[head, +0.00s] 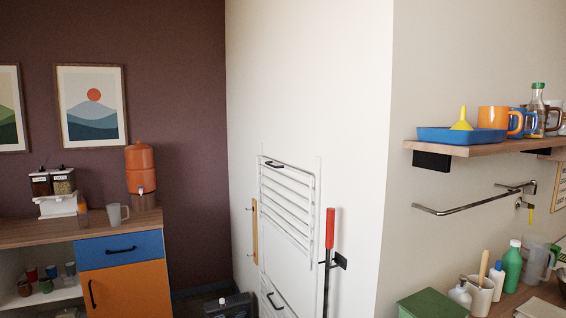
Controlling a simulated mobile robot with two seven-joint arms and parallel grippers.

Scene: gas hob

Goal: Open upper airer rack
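The upper airer rack (287,195) is a white frame with several slats, mounted on the white wall in the middle of the head view. It appears folded nearly flat against the wall. A dark handle (273,163) sits at its top edge. Below it is a lower panel with another dark handle (274,300), partly cut off by the bottom of the picture. Neither of my grippers shows in this view.
A red-handled pole (329,228) hangs on a black bracket (339,260) just right of the rack. A wooden piece (254,232) hangs to its left. A cabinet (122,277) stands left, a shelf (470,149) and metal rail (465,206) are right.

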